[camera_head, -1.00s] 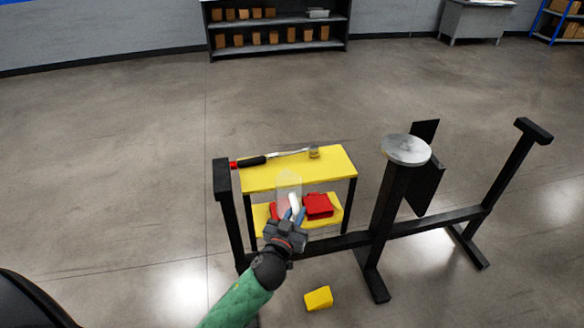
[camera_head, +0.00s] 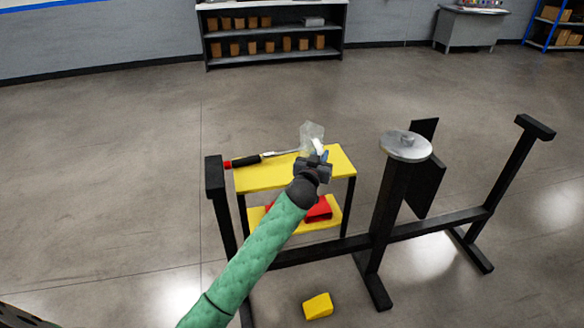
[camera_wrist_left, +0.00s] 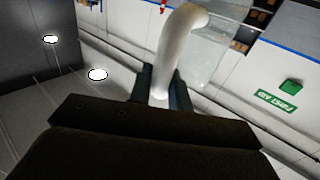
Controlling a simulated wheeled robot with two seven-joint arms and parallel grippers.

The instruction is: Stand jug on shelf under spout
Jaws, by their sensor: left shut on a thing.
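The clear jug (camera_head: 311,131) has a white handle (camera_wrist_left: 178,45). My left gripper (camera_head: 318,163) is shut on that handle and holds the jug over the back right part of the yellow top shelf (camera_head: 262,178). In the left wrist view the handle stands between the two dark fingers (camera_wrist_left: 160,88), with the jug's clear wall (camera_wrist_left: 212,48) beyond. Below is a yellow lower shelf (camera_head: 256,215), partly hidden by my arm. Whether the jug touches the top shelf I cannot tell. I cannot make out a spout. My right gripper is not in view.
A black-handled tool (camera_head: 246,160) with a red end lies on the top shelf. A red object (camera_head: 320,208) sits on the lower shelf. A black stand with a metal disc (camera_head: 405,145) is at the right. A yellow block (camera_head: 318,306) lies on the floor.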

